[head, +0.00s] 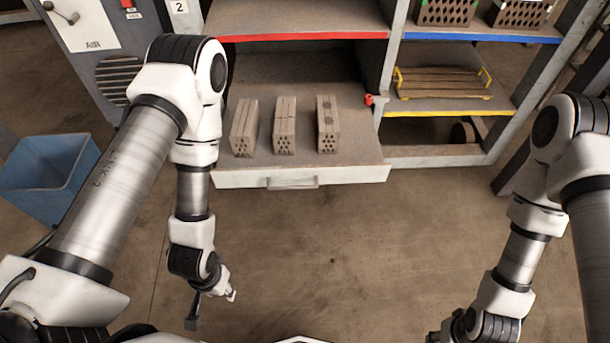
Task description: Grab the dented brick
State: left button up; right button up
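Three grey-brown hollow bricks stand in a row on a pulled-out drawer board: a left brick (244,127), a middle brick (285,125) and a right brick (328,123). All show holes in their front ends. The right brick has dark round marks on its upper face; the middle one shows a lengthwise line. I cannot tell for certain which is dented. My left gripper (212,309) hangs below and in front of the drawer, its fingers apart and empty. My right gripper (436,338) is mostly cut off at the bottom edge, far from the bricks.
The drawer (360,175) has a white front and a handle (292,183). A red-edged shelf (300,37) is above the bricks. A rack at right holds a yellow-handled crate (443,83). A blue bin (50,178) stands at left. The floor in front is clear.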

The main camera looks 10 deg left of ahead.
aim_at(328, 132)
jog(key=i+l+u, duration=0.1)
jog(key=i+l, duration=0.15)
jog(key=l, duration=0.3)
jog(key=i+l+u, duration=0.15)
jog(key=l, duration=0.15)
jog(key=i+l+u, duration=0.1)
jog(key=i+l, duration=0.2)
jog(key=i+l+u, duration=0.1)
jog(key=i+l, duration=0.15)
jog(key=l, duration=0.2)
jog(key=i+l+u, duration=0.1)
jog(key=i+l, duration=0.15)
jog(key=l, duration=0.15)
jog(key=i+l+u, duration=0.15)
jog(key=l, duration=0.25)
jog(key=i, duration=0.05)
